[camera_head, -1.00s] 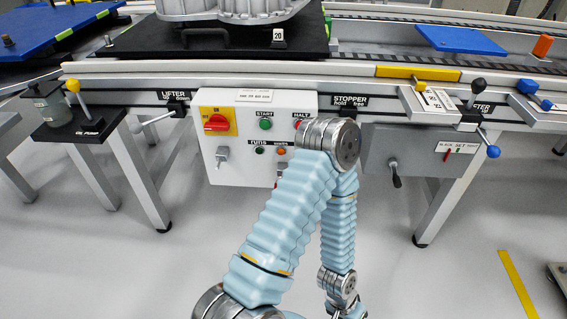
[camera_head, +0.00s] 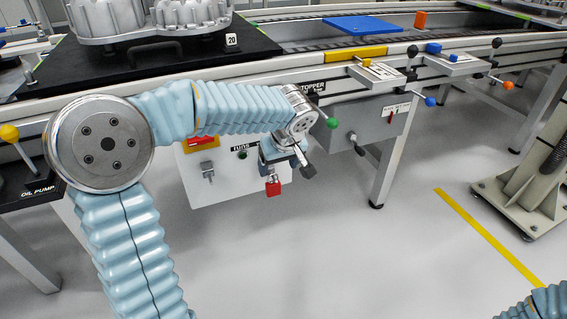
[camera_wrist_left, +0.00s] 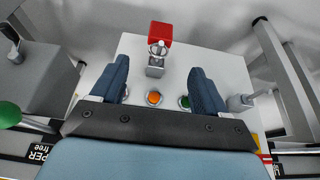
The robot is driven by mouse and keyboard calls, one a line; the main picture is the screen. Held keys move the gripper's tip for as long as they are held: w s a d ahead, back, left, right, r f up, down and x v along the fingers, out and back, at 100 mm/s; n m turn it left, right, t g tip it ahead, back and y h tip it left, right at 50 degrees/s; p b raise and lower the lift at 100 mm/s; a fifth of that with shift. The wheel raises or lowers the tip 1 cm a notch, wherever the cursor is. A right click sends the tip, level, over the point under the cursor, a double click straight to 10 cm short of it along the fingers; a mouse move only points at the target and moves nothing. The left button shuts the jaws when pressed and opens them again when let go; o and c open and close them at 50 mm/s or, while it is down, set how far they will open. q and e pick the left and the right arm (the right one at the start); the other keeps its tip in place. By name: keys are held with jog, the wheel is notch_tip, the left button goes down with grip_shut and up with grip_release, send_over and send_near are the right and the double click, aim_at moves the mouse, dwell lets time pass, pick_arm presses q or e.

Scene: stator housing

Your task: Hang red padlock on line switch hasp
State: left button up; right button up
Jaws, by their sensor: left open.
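The red padlock (camera_head: 273,188) shows at the lower right of the white control panel (camera_head: 225,185). In the left wrist view the padlock (camera_wrist_left: 160,34) appears with its shackle at a small metal bracket (camera_wrist_left: 156,68); whether it is fully threaded is unclear. My left gripper (camera_head: 288,168) is open in front of the panel, and in the wrist view its fingers (camera_wrist_left: 158,68) are apart, with the padlock beyond them and not held. My right gripper is out of view.
An orange button (camera_wrist_left: 153,98) and a green button (camera_wrist_left: 184,102) lie between my fingers in the wrist view. A green-knobbed lever (camera_head: 331,123) and a grey box (camera_head: 372,125) stand right of the panel. The floor in front is clear.

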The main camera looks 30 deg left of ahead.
aim_at(275, 187)
pick_arm(q)
jog(key=x, duration=1.2)
jog(key=shift+f, duration=0.3)
jog(key=c, duration=1.1)
jog(key=shift+s+d+r, duration=0.15)
jog(key=shift+r, duration=0.45)
jog(key=shift+b, duration=0.35)
jog(key=shift+s+d+f+b, duration=0.15)
jog(key=shift+s+d+b, duration=0.3)
jog(key=shift+b, duration=0.25)
jog(key=shift+s+d+b, duration=0.4)
jog(key=shift+d+b, duration=0.2)
jog(key=shift+s+d, duration=0.2)
